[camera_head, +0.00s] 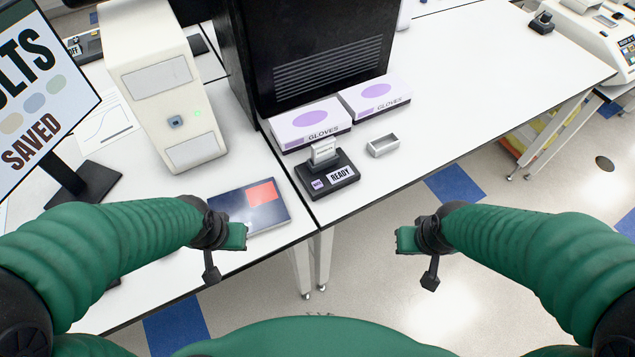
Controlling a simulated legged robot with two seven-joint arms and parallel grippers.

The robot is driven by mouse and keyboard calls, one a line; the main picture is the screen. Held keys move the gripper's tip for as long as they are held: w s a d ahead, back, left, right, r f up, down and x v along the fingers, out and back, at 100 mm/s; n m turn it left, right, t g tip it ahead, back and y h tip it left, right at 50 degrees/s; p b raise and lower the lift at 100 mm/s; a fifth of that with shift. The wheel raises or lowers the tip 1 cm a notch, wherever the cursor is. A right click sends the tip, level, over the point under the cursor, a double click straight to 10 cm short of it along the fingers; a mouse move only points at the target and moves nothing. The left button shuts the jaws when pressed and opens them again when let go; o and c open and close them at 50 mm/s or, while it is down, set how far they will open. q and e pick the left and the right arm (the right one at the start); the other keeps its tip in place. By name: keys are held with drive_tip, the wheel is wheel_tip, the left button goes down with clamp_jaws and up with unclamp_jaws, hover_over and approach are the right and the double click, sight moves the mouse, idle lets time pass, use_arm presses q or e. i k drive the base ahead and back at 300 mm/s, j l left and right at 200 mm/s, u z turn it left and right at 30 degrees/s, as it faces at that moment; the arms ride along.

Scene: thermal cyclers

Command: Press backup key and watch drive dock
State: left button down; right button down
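The drive dock (330,176) is a small black box near the front edge of the white table, right of the seam. A pale labelled drive (324,152) stands upright in its top. Its front carries a white label reading READY and a small purple key (317,184) with tiny lettering. My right gripper (418,255) is over the floor, right of and nearer than the dock. Neither touches the dock, and I see nothing held.
Two GLOVES boxes (310,125) stand behind the dock, before a tall black cabinet (320,50). A small metal tray (383,146) sits to the right. A beige machine (160,85) and a screen reading SAVED (38,90) stand at left. The table right of the tray is clear.

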sight(316, 185)
drive_tip(key=i+l+u, duration=0.2)
drive_tip(key=l, duration=0.55)
drive_tip(key=l+u, duration=0.15)
drive_tip(key=l, duration=0.6)
drive_tip(key=i+l+u, duration=0.2)
drive_tip(key=l, duration=0.55)
drive_tip(key=k, duration=0.1)
